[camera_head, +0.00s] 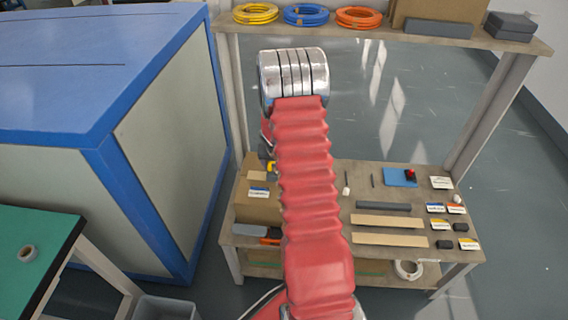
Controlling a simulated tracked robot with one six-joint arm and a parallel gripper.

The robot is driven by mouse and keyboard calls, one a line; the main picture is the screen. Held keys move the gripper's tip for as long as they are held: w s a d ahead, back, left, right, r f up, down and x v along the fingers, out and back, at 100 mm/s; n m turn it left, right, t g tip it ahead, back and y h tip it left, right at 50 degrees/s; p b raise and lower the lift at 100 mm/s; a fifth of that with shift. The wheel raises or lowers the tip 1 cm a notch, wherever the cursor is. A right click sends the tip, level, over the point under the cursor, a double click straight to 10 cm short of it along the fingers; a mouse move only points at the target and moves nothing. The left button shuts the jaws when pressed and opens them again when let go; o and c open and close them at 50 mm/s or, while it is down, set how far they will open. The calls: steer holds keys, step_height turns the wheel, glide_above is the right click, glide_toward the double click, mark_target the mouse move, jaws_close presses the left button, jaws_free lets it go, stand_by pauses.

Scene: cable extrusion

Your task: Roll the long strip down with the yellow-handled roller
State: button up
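Two long tan strips lie flat on the workbench top, the rear one (388,221) and the front one (390,239), parallel and apart. A dark grey bar (383,206) lies behind them. A small yellow piece (271,167) shows just left of my red-sleeved arm, above a cardboard box; it may be the roller's handle, but the rest is hidden. My arm rises through the middle of the view and covers part of the bench. My gripper is hidden behind the arm, so its fingers and any hold do not show.
The cardboard box (257,205) stands at the bench's left end. Small labelled cards, dark blocks and a blue pad (400,178) occupy the right. An overhead shelf (385,37) carries cable coils. A large blue-framed cabinet (100,130) stands left, near a green table (32,245).

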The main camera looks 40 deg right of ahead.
steer(key=shift+w+a+r, duration=0.1)
steer(key=shift+w+a, duration=0.9)
steer(key=shift+w, duration=0.05)
steer(key=shift+w+a+f, duration=0.25)
steer(key=shift+w+a, duration=0.85)
steer(key=shift+w, duration=0.15)
steer(key=shift+w+a, duration=0.8)
steer(key=shift+a, duration=0.05)
steer(key=shift+w+a+r, duration=0.2)
steer(key=shift+w+a, duration=0.1)
steer(key=shift+w, duration=0.2)
